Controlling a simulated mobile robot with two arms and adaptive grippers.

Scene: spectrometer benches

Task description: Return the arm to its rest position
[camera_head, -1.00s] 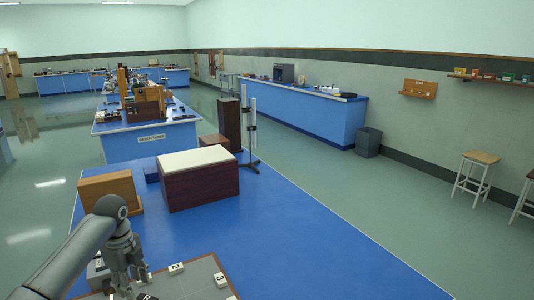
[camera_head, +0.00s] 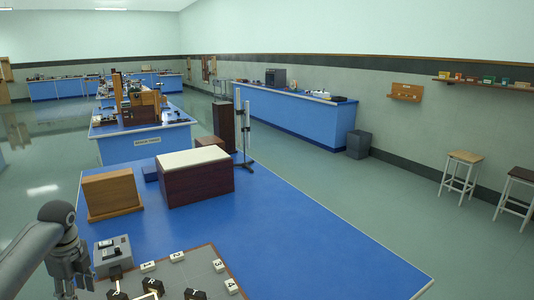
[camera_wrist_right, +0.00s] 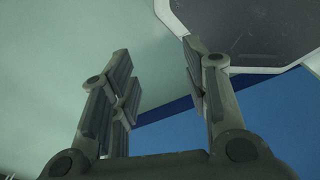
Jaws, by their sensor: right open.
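My left arm (camera_head: 28,250) comes in at the bottom left of the head view. Its gripper (camera_head: 66,285) points down beside a grey box, and its fingertips are too small and cut off to tell if they are apart. My right gripper (camera_wrist_right: 160,105) shows only in the right wrist view. Its fingers are spread wide with nothing between them. Behind them are a pale green surface, a blue area and a dark panel with a light rim (camera_wrist_right: 245,30). The right arm is not seen in the head view.
A grey board (camera_head: 200,268) with numbered white tags and several black blocks lies at the bottom. The grey box (camera_head: 113,255) stands at its left. A wooden block (camera_head: 112,193) and a white-topped dark red box (camera_head: 196,182) stand behind. The blue surface (camera_head: 320,240) at right is clear.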

